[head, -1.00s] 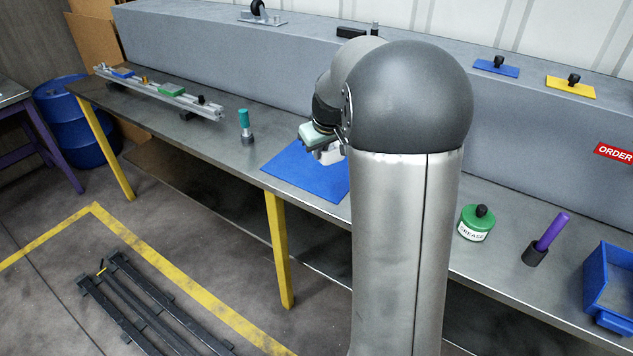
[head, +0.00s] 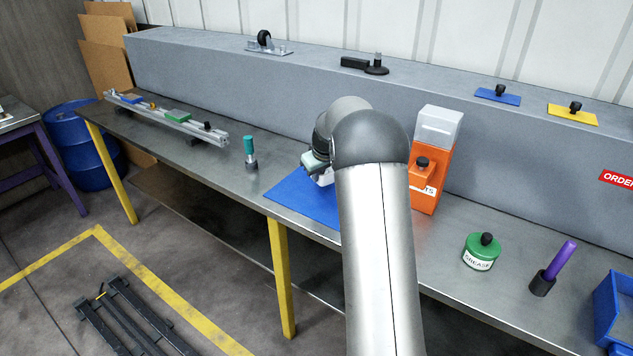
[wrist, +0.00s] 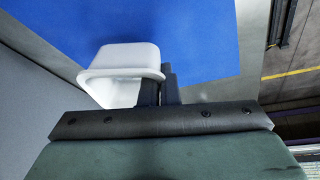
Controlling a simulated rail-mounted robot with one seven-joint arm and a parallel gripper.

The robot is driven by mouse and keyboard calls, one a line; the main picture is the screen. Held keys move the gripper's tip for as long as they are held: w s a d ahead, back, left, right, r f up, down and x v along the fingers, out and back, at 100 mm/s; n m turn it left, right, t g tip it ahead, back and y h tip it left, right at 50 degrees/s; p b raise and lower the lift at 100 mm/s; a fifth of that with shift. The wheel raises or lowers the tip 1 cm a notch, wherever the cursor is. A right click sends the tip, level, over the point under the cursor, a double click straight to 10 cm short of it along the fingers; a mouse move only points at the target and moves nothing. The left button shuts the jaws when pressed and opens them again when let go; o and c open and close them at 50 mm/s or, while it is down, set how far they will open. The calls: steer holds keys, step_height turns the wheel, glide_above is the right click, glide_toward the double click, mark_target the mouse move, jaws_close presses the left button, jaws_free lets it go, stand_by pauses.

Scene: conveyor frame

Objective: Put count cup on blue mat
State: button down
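The count cup is a white cup with a flared rim; it shows at the wrist view's left centre (wrist: 120,68) and, partly hidden, below my gripper in the head view (head: 326,178). My gripper (wrist: 160,90) has its dark fingers close together at the cup's side, apparently shut on its wall. The blue mat (head: 297,195) lies on the metal bench, partly covered by my arm; it also fills much of the wrist view (wrist: 205,45). The cup is over the mat area; I cannot tell whether it touches the mat.
An orange dispenser (head: 432,165) stands right of my arm. A green grease tin (head: 480,255), a purple-handled tool (head: 555,268) and a blue bin (head: 615,310) are farther right. A teal-topped tool (head: 250,153) stands left of the mat, before a rail fixture (head: 165,118).

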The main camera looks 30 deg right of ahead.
steer(key=shift+w+f, duration=0.35)
steer(key=shift+f, duration=1.65)
steer(key=shift+f, duration=0.25)
steer(key=c, duration=1.7)
jaws_free()
steer(key=shift+r, duration=0.1)
